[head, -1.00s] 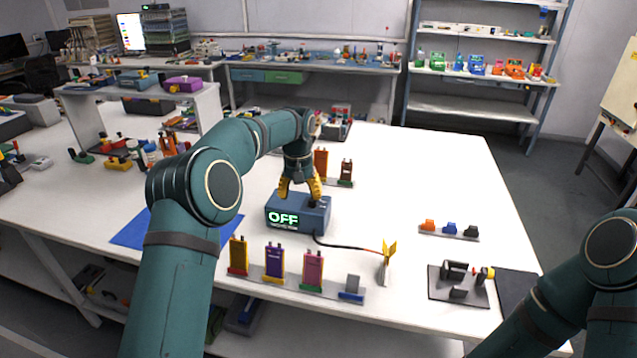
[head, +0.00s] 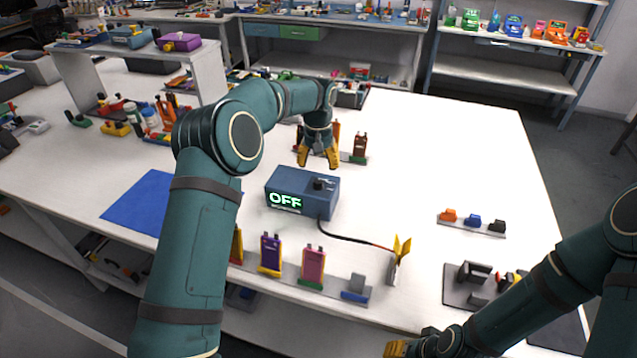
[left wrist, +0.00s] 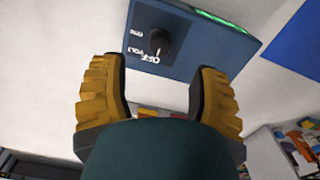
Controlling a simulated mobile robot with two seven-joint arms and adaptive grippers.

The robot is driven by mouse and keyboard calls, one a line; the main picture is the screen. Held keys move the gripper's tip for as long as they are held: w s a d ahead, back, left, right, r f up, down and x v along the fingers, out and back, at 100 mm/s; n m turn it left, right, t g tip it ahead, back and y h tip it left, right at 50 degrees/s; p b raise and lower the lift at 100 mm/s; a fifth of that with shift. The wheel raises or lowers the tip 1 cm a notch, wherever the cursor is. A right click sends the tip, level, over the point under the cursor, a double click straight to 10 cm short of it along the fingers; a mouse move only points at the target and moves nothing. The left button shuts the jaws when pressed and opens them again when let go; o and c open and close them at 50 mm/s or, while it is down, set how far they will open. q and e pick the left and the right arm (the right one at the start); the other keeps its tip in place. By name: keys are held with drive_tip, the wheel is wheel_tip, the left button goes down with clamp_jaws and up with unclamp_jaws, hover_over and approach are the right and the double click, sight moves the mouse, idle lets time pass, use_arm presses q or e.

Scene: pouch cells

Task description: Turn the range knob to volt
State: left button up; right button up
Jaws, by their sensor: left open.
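The blue meter box (head: 287,187) stands on the white table, its green display (head: 285,200) reading OFF. Its black range knob (head: 319,184) is on the top face and also shows in the left wrist view (left wrist: 160,42). There the knob's white mark points toward the OFF label; a label that looks like VOLT is beside it. My left gripper (head: 318,164) is open and empty, just behind the box and apart from the knob. My right gripper (head: 397,348) is at the bottom edge, partly cut off; its jaws cannot be made out.
A cable runs from the box to a yellow clip fixture (head: 402,248). Pouch cells such as the purple one (head: 270,254) stand in a front rack. A blue mat (head: 145,205) lies left. A rack of small coloured blocks (head: 472,221) is right. Table behind it is clear.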

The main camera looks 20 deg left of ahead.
sight(318, 181)
use_arm(q)
wheel_tip(318, 181, down, 7)
drive_tip(key=shift+b, duration=0.5)
clamp_jaws()
